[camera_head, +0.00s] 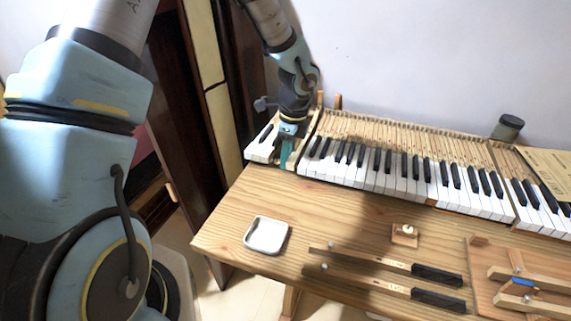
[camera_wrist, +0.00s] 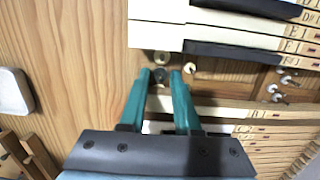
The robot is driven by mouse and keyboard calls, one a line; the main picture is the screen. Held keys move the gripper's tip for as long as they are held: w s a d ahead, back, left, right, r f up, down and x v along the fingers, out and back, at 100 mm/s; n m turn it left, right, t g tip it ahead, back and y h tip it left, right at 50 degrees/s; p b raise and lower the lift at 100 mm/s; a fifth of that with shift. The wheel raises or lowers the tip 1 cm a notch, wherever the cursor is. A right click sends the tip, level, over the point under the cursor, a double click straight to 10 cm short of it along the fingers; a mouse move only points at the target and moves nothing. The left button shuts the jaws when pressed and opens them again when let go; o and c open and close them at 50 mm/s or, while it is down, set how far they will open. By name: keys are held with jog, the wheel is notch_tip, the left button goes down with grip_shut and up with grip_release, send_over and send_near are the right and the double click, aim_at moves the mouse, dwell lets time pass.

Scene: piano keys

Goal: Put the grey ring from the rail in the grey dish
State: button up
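A small dark grey ring (camera_wrist: 160,75) shows in the wrist view, low at the rail in a gap between the piano keys. Pale round pieces sit near it. My gripper (camera_wrist: 161,76) has two teal fingers pointing down around the grey ring, one tip on each side with a gap between them. I cannot tell whether the tips touch the ring. In the head view my gripper (camera_head: 287,155) is at the keyboard's left end and hides the ring. The light grey dish (camera_head: 266,235) lies empty on the table; its edge shows in the wrist view (camera_wrist: 32,90).
The keyboard (camera_head: 400,165) runs right from my gripper. Loose keys (camera_head: 385,280), a small wooden block (camera_head: 404,235) and a wooden board (camera_head: 480,265) lie on the table (camera_head: 235,215). A dark jar (camera_head: 508,128) stands behind the keys. Bare tabletop lies between gripper and dish.

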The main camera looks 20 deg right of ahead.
jog(key=c, duration=0.3)
jog(key=shift+r, duration=0.15)
jog(key=shift+r+p, duration=1.4)
jog(key=shift+p, duration=0.1)
notch_tip(320, 180, up, 6)
jog(key=p, duration=0.5)
jog(key=shift+p, duration=0.3)
